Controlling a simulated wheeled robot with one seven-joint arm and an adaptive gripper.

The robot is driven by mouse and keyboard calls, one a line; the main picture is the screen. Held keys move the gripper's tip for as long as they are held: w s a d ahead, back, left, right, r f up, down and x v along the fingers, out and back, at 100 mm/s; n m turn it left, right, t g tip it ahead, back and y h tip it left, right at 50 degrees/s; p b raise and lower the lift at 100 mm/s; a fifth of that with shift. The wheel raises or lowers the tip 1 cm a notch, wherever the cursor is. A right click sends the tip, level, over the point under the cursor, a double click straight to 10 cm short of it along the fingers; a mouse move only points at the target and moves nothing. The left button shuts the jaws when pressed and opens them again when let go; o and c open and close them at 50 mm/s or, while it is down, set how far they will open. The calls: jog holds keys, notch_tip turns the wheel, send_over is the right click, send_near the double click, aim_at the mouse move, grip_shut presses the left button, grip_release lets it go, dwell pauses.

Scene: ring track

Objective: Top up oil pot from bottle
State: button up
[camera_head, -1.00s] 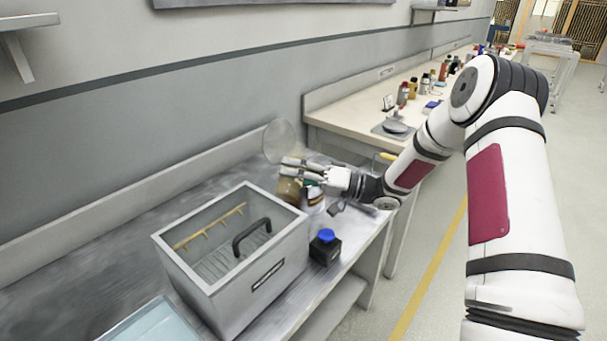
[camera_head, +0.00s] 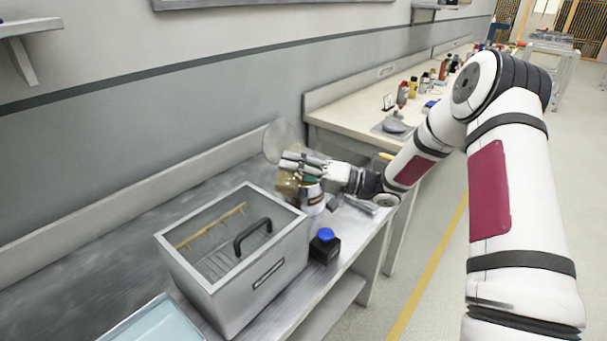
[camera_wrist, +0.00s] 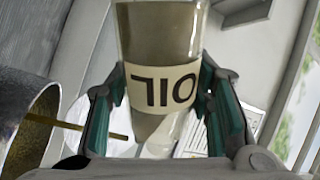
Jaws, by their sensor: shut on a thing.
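My gripper (camera_head: 299,166) is shut on the oil bottle, above the metal bench. In the head view the fingers partly hide an amber body (camera_head: 288,187). I cannot tell whether oil flows.
A grey box with a black handle (camera_head: 268,275) stands close by on the bench (camera_head: 80,270). A small black container with a blue cap (camera_head: 325,244) stands to its right. A clear round disc (camera_head: 281,138) rises behind the gripper. A pale blue tray (camera_head: 158,322) lies front left.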

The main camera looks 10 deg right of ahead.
jog(key=shift+s+r+m+t+p, duration=0.1)
jog(key=shift+r+m+t+p, duration=0.3)
jog(key=shift+r+m+p, duration=0.45)
dwell(1.1)
jog(key=shift+f+m+b, duration=0.35)
jog(key=shift+f+b, duration=0.15)
jog(key=shift+f, duration=0.1)
jog(key=shift+w+d+f+m+b, duration=0.1)
jog(key=shift+w+f+m+b, duration=0.2)
jog(key=shift+f, duration=0.45)
